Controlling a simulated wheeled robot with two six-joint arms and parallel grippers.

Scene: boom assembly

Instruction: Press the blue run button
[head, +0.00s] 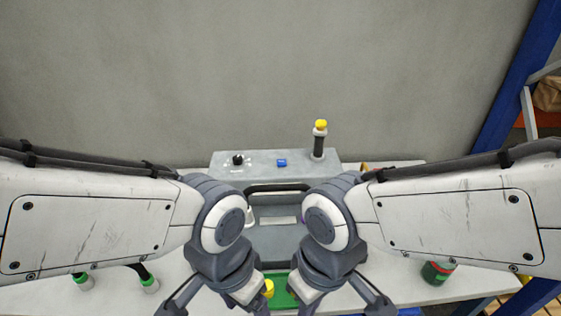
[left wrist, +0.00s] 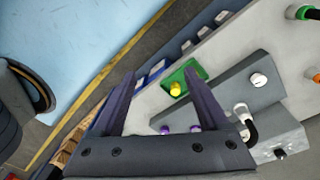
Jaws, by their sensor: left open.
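The blue button (head: 282,162) sits on the sloped top of a grey control box (head: 262,159) at the back of the table in the head view. A black knob (head: 238,159) is on the same panel, to its left. My left gripper (head: 212,303) is low in the head view, well in front of the box, with its fingertips cut off. In the left wrist view its fingers (left wrist: 160,74) are spread apart with nothing held. I cannot make out the blue button in that view. My right gripper (head: 345,303) is also low, its fingertips out of frame.
A post with a yellow top (head: 320,127) stands at the button's right. A grey tray (head: 275,242) and a green plate with a yellow peg (left wrist: 175,88) lie in front. A green-and-red can (head: 437,271) stands at right. The air above the box is clear.

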